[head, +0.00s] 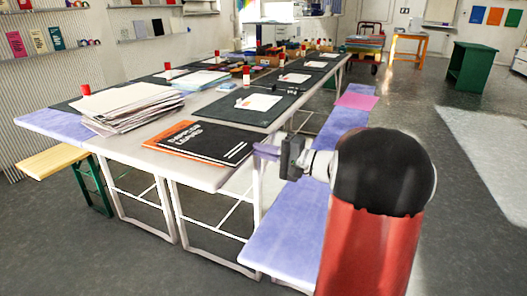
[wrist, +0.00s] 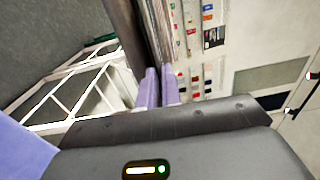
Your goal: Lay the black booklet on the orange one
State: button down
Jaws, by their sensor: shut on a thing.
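The black booklet (head: 218,142), with pale lettering and stripes on its cover, lies flat or nearly flat at the near right end of the table. The orange booklet (head: 170,139) shows as a strip along its left and near sides, mostly hidden under it. I cannot tell whether the two touch. My gripper (head: 264,152) is at the black booklet's right edge, just off the table's side, and is shut on it. In the wrist view the purple fingers (wrist: 159,88) are close together; the booklet's edge between them is hard to make out.
A tall stack of papers (head: 127,106) stands left of the booklets on the white table (head: 205,174). A dark mat (head: 238,112) with a white sheet lies behind them. Purple benches (head: 290,226) run along the right side. Bare tabletop shows in front of the booklets.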

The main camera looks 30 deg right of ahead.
jog(key=c, duration=1.6)
grip_release()
jog(key=shift+s+d, duration=0.1)
